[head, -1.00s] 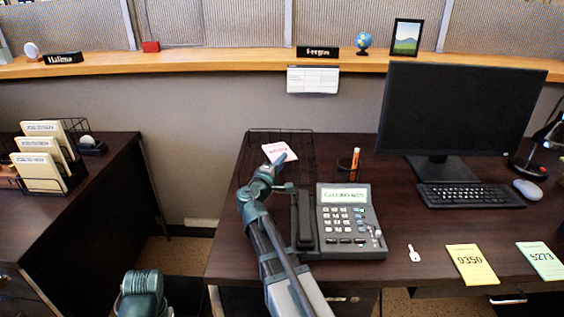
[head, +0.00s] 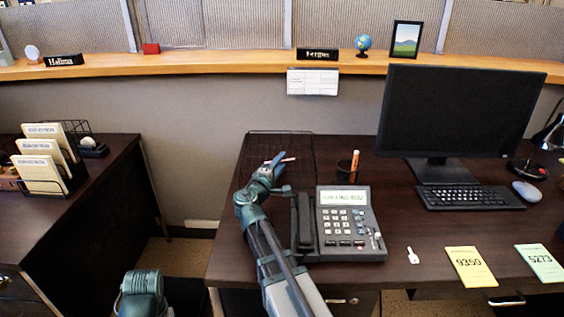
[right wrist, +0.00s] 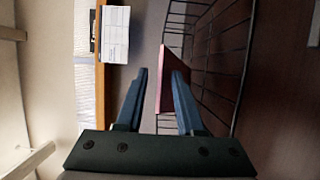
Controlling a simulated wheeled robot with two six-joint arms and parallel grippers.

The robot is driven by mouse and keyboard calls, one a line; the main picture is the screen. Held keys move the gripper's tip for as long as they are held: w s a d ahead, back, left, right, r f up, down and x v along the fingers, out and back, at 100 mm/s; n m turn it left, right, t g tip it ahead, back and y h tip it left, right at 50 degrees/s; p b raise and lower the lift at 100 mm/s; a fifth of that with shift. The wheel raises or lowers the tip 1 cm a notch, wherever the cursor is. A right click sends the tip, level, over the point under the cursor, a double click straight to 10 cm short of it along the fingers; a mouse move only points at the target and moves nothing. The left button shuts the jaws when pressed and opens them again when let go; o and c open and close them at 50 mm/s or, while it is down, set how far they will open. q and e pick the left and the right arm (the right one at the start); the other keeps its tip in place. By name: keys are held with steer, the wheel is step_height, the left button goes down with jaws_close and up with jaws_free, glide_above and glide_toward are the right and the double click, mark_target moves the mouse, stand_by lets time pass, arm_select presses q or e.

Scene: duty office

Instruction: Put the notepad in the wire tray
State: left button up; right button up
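The wire tray (head: 303,133) is a black wire basket at the back left of the right desk. The notepad (head: 289,159) shows nearly edge-on as a thin pinkish strip over the tray. In the right wrist view the notepad (right wrist: 172,76) lies between the fingers, close to the right-hand finger, with a gap to the other. My right gripper (head: 282,172) is at the tray's front; its fingers (right wrist: 157,95) look apart. The tray's wires (right wrist: 228,60) run right beside the notepad. I cannot tell whether the notepad touches the tray. My left gripper is out of view.
A desk phone (head: 346,222) stands close to the right of my right arm. A pen cup (head: 345,171) with an orange marker is right of the tray. The monitor (head: 455,115) and keyboard (head: 470,196) are further right. A partition wall (head: 220,120) rises behind the desk.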

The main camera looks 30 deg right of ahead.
steer(key=v, duration=1)
steer(key=shift+s+a, duration=0.25)
steer(key=shift+a, duration=0.05)
steer(key=shift+f, duration=0.1)
